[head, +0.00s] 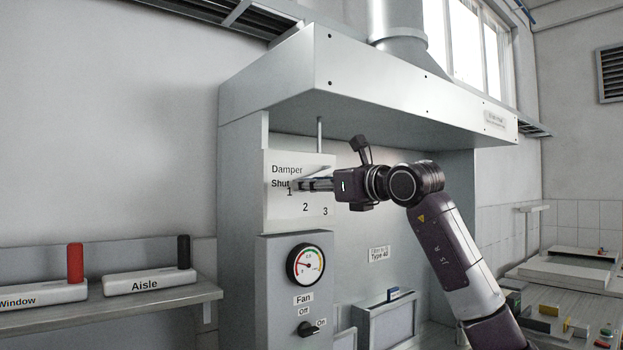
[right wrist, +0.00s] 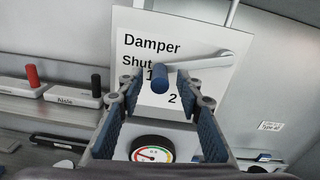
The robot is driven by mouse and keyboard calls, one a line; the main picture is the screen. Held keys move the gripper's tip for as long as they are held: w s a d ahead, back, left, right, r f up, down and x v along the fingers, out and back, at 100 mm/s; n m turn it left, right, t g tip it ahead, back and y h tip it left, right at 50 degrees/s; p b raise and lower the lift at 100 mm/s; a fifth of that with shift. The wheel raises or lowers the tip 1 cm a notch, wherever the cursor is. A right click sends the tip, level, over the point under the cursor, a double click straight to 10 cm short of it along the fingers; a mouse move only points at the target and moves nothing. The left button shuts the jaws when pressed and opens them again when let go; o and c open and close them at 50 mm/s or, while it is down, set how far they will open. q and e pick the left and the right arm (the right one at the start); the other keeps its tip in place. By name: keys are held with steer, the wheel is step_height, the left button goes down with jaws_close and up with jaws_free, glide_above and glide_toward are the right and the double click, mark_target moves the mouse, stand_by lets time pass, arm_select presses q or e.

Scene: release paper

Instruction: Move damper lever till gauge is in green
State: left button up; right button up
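The damper lever shows in the right wrist view as a grey arm (right wrist: 205,64) with a blue knob (right wrist: 160,79). The knob is at the mark 1, just right of "Shut", on the white damper plate (right wrist: 190,30). My right gripper (right wrist: 163,90) is open, one finger on each side of the knob; I cannot tell if either touches it. In the head view my right gripper (head: 318,184) hides most of the lever. The round gauge (head: 306,265) is below the plate, its needle pointing left, away from the green band. My left gripper is not in view.
The fan switch (head: 307,328) is under the gauge. The hood (head: 400,75) overhangs the damper plate. A shelf (head: 110,308) at left carries the Window (head: 40,294) and Aisle (head: 150,281) handle boxes. A cluttered bench (head: 570,275) is at right.

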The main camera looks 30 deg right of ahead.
steer(key=shift+w, duration=0.25)
steer(key=shift+c, duration=0.2)
jaws_close()
steer(key=f+n, duration=0.1)
steer(key=d+f+n, duration=0.1)
steer(key=f+n, duration=0.1)
steer(key=shift+w+d+n, duration=0.1)
steer(key=shift+d+n, duration=0.15)
steer(key=shift+n, duration=0.05)
